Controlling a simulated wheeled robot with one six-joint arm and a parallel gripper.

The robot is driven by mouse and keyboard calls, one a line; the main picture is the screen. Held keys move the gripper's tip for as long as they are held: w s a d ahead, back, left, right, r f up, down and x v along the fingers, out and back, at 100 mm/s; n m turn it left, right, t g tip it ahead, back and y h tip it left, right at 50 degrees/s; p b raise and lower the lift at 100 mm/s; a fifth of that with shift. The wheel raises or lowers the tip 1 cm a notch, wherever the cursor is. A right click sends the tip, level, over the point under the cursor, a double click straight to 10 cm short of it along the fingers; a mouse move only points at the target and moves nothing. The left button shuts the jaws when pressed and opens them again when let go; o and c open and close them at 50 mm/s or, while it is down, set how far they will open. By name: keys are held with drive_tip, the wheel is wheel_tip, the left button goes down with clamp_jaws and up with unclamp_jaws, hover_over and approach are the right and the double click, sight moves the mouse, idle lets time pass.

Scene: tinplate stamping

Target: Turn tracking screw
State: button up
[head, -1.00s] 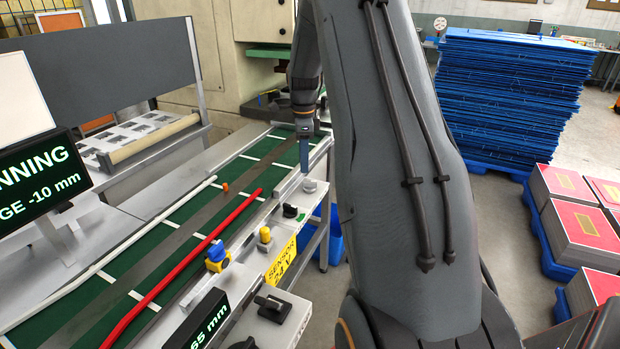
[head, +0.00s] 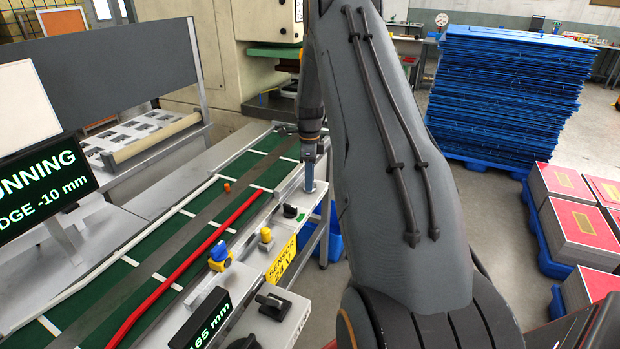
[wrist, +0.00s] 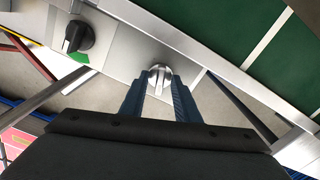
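A silver round knob with a raised ridge, apparently the tracking screw (wrist: 159,77), sits on the grey rail plate in the wrist view. Its ridge points along the fingers' direction. My gripper (wrist: 157,88) is open, one blue finger on each side of the knob; I cannot tell whether either finger touches it. In the head view my gripper (head: 309,188) points down at the far end of the rail and hides the knob. A black knob (wrist: 76,38) on a green patch is left of it in the wrist view.
The green belt (head: 190,215) carries a red strip (head: 200,255). A yellow-and-blue sensor (head: 220,257), a yellow button (head: 266,235) and another black switch (head: 272,302) line the near rail. A screen (head: 45,190) reads "-10 mm". Blue stacked sheets (head: 505,95) stand at right.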

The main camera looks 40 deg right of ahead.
clamp_jaws()
drive_tip(key=n+b, duration=0.2)
drive_tip(key=n, duration=0.1)
drive_tip(key=shift+n, duration=0.4)
drive_tip(key=n+b, duration=0.1)
drive_tip(key=n, duration=0.2)
drive_tip(key=shift+n, duration=0.3)
drive_tip(key=n+b, duration=0.1)
drive_tip(key=n, duration=0.3)
drive_tip(key=shift+n, duration=0.3)
drive_tip(key=shift+n+b, duration=0.3)
drive_tip(key=shift+n, duration=1.6)
